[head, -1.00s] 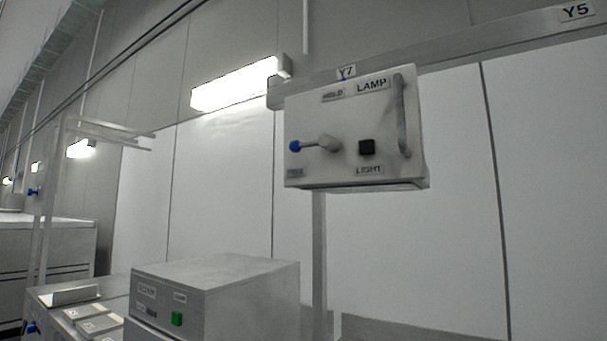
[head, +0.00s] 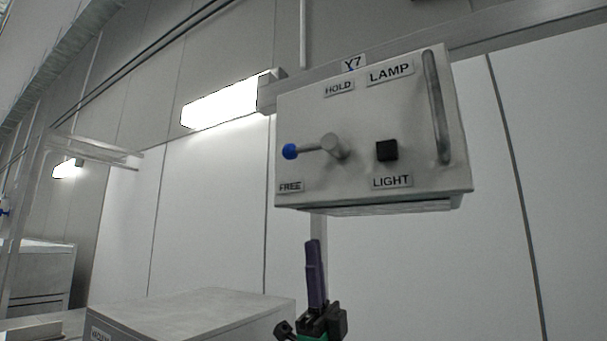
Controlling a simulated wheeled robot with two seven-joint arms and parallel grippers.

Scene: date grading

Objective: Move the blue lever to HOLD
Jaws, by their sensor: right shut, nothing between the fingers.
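The blue lever (head: 290,151) is a grey arm with a blue ball tip on the front of a pale box (head: 410,120) labelled LAMP. Its arm points left from a round pivot, with the ball above the FREE label (head: 290,187). The HOLD label (head: 339,88) is at the top, above the pivot. My right gripper (head: 314,245) points up from the bottom of the head view, below the box. Its purple fingers are shut and hold nothing. It is apart from the lever. My left gripper is not in view.
On the same box are a black LIGHT button (head: 387,151) and a grey vertical handle (head: 437,107). A lit lamp (head: 228,100) is at upper left. A grey cabinet (head: 190,312) stands below left. The space between gripper and box looks clear.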

